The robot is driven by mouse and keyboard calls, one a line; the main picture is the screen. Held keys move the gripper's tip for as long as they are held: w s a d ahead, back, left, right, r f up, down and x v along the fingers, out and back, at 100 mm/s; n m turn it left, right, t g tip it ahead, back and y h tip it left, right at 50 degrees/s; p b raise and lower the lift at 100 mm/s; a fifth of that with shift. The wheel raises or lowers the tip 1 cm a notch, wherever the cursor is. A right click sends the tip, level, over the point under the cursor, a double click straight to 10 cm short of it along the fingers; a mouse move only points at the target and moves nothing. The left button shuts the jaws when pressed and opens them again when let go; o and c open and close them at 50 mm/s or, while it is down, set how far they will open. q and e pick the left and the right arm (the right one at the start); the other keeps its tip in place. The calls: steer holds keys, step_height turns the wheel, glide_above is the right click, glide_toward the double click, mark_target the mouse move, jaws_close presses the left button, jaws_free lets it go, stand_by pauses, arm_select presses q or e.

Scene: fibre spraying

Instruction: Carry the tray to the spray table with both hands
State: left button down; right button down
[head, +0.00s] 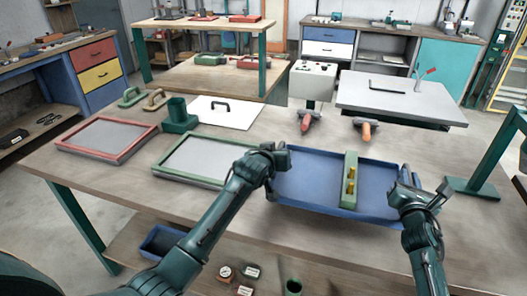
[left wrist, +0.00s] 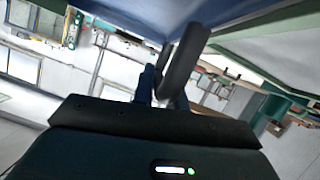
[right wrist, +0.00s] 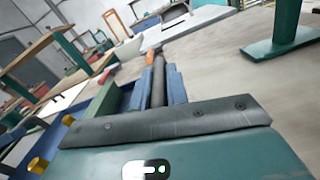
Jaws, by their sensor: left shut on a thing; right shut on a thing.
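The blue tray (head: 310,181) is at the front right of the big workbench, with a green bar with yellow knobs (head: 349,180) lying across it. My left gripper (head: 277,163) is at the tray's left end, shut on a dark handle, which shows in the left wrist view (left wrist: 184,65) beside the tray's blue wall (left wrist: 140,17). My right gripper (head: 406,190) is at the right end, shut on the other dark handle (right wrist: 158,82). The jaws hide part of both handles. I cannot tell whether the tray touches the bench. A grey-topped table (head: 385,100), possibly the spray table, stands behind.
A green stand (head: 485,160) is at right.

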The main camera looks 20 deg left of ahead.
mark_target(278, 174)
arm_select(q)
steer(key=shift+d, duration=0.3)
arm_select(e)
steer(key=shift+a+r, duration=0.15)
steer(key=shift+a, duration=0.15)
